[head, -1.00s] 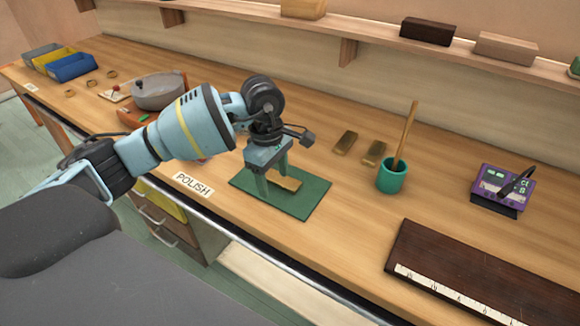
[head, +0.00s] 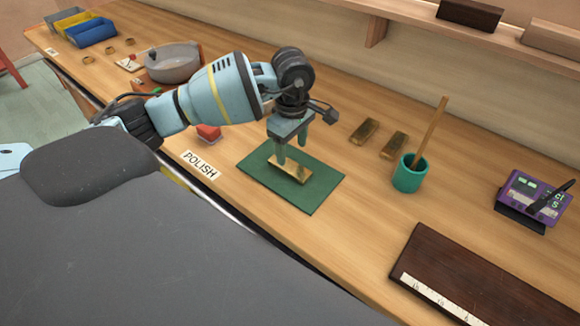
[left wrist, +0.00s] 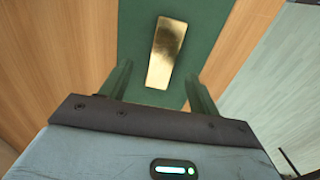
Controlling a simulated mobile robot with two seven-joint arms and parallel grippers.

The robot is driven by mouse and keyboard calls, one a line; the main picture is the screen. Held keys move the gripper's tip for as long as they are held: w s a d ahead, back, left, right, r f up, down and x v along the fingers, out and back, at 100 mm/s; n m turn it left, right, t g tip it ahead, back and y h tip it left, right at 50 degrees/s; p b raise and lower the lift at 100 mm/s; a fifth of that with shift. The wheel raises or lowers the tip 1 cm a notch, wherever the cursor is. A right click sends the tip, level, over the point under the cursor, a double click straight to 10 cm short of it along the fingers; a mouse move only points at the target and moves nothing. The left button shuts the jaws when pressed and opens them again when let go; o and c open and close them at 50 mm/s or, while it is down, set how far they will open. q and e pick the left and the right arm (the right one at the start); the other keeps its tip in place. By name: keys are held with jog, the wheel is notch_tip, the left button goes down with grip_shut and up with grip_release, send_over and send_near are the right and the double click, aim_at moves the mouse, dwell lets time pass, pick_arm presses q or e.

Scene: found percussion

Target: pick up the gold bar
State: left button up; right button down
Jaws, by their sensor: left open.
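A gold bar (head: 291,171) lies flat on a green mat (head: 318,190) on the workbench. In the head view my left gripper (head: 291,152) is over the far edge of the bar with its fingers pointing down, open and empty. The near finger overlaps part of the bar in the picture. In the left wrist view the bar (left wrist: 165,52) lies beyond the two spread fingers (left wrist: 158,88), apart from both. My right gripper is out of view.
A teal cup (head: 409,178) with a wooden stick stands right of the mat. A dark board (head: 470,272), a purple device (head: 530,200) and a POLISH label (head: 199,165) are around it.

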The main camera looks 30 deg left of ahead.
aim_at(290, 166)
pick_arm(q)
jog(key=shift+s+a+f+p, duration=0.1)
jog(key=shift+s+f+p, duration=0.1)
jog(key=shift+f, duration=1.1)
jog(key=shift+s+f+p, duration=0.1)
jog(key=shift+f+p, duration=0.05)
jog(key=shift+f, duration=1.1)
jog(key=shift+w+r, duration=0.1)
grip_shut()
